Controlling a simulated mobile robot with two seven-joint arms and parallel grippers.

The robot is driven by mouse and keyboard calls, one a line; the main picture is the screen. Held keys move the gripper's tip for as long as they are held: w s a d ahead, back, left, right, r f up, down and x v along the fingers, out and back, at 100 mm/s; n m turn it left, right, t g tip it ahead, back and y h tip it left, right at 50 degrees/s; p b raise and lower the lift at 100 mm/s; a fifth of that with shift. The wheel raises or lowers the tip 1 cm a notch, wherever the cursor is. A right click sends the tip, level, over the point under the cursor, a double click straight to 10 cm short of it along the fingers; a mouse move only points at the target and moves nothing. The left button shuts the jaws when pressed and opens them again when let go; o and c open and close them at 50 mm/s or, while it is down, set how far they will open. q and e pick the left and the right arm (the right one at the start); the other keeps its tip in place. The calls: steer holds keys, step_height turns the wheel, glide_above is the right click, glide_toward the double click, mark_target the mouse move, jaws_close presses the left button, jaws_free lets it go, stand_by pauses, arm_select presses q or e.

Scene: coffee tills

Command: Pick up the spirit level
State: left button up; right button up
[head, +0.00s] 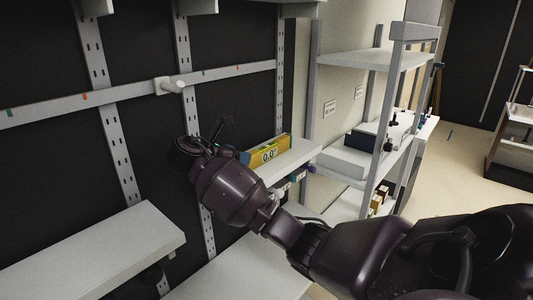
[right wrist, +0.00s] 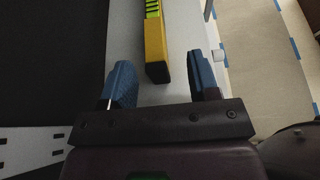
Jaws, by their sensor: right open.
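In the head view the spirit level (head: 270,151) lies on a pale wall shelf (head: 297,158), partly hidden behind my right gripper. In the head view my right gripper (head: 228,140) is at the shelf's left end. My left gripper is not in view.
Another pale shelf (head: 90,255) stands at the lower left and is bare. A metal rack (head: 375,60) with boxes stands to the right. Small coloured items hang or sit below the level's shelf (head: 290,183). Open floor lies at the far right.

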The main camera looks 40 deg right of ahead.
mark_target(260, 156)
steer(key=shift+w+x, duration=0.15)
steer(key=shift+x, duration=0.8)
steer(key=shift+w+x, duration=0.2)
steer(key=shift+x, duration=1.8)
steer(key=shift+r, duration=0.1)
jaws_close()
